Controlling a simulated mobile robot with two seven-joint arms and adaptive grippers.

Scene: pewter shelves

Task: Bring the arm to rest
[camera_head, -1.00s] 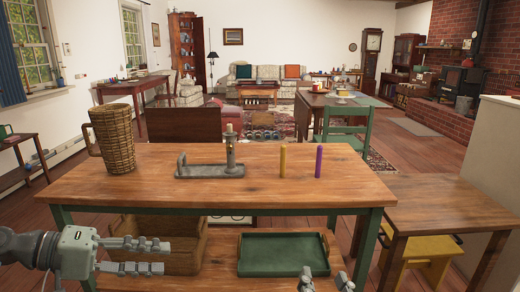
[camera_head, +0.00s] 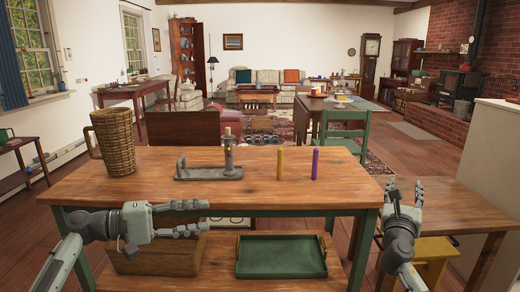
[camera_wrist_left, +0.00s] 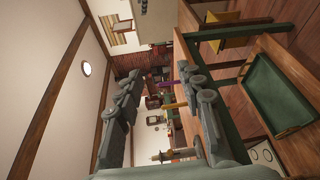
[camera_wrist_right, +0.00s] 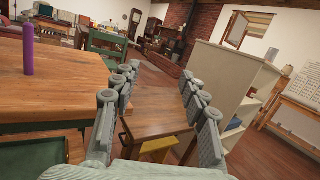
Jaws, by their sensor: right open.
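My left gripper (camera_head: 182,218) is in front of the table's near edge at the left, its fingers pointing right. Its fingers stand apart with nothing between them, and they also show in the left wrist view (camera_wrist_left: 160,105). My right gripper (camera_head: 405,190) is off the table's right end, above the lower side table, fingers pointing away from me. In the right wrist view its two fingers (camera_wrist_right: 158,95) are spread wide and empty. Neither gripper touches anything that I can see.
The wooden table (camera_head: 250,190) holds a wicker jug (camera_head: 115,142), a grey holder (camera_head: 210,170), a yellow candle (camera_head: 280,164) and a purple candle (camera_head: 315,164). A green tray (camera_head: 282,257) lies on the shelf below. A low side table (camera_head: 455,212) stands right.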

